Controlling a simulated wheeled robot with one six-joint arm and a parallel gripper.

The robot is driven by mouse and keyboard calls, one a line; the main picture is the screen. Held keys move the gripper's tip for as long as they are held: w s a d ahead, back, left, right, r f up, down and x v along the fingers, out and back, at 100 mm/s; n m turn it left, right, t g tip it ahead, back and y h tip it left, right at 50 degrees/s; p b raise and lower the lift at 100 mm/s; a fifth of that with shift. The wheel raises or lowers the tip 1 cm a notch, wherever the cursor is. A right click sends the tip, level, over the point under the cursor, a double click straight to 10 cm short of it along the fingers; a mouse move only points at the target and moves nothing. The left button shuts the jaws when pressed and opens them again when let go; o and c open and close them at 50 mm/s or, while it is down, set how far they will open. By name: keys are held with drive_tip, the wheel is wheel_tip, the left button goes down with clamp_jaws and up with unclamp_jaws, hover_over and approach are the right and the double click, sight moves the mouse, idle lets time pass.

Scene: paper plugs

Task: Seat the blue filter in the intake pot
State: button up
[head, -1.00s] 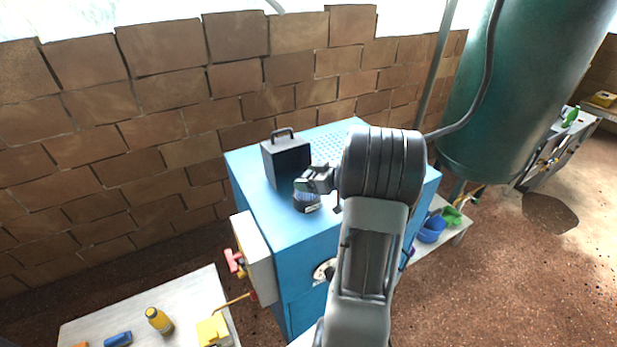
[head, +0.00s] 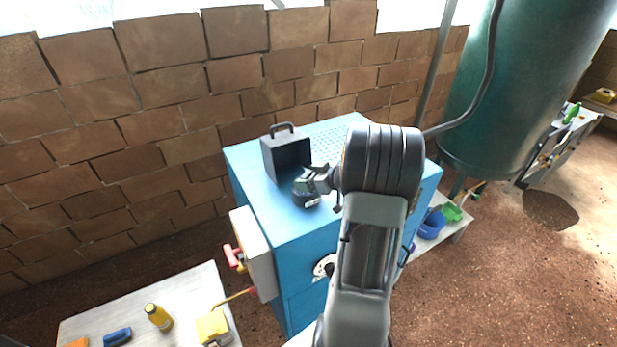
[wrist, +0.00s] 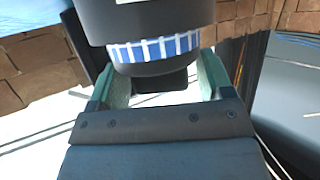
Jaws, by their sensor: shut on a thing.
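The blue filter (wrist: 155,48) shows in the wrist view as a band of blue and white pleats with a dark cap and knob. My gripper (wrist: 163,88) is shut on it, its greenish fingers either side of the dark cap. The intake pot (wrist: 150,16) is the dark cylinder against the pleats, and the filter looks partly inside it. How deep it sits is hidden. In the head view the pot (head: 306,201), with a white label, stands on the blue cabinet's top. My gripper (head: 308,182) is right over it, and the filter is hardly visible there.
On the blue cabinet (head: 258,220), a dark open box with a handle (head: 287,155) stands close behind the pot. A perforated panel (head: 335,138) lies at the back. A grey switch box (head: 252,253) juts from the left side. A side table (head: 100,314) holds small items.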

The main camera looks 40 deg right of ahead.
drive_tip(key=o, duration=1)
drive_tip(key=shift+c, duration=0.2)
drive_tip(key=b+v, duration=0.1)
drive_tip(key=v, duration=1.2)
drive_tip(key=shift+s+d, duration=0.15)
drive_tip(key=shift+s, duration=0.2)
drive_tip(key=shift+s+r, duration=0.1)
drive_tip(key=shift+r, duration=0.1)
drive_tip(key=b+v, duration=0.1)
drive_tip(key=v, duration=1.2)
drive_tip(key=shift+s+b, duration=0.3)
drive_tip(key=shift+b, duration=0.1)
drive_tip(key=shift+d+r, duration=0.1)
drive_tip(key=shift+d, duration=0.05)
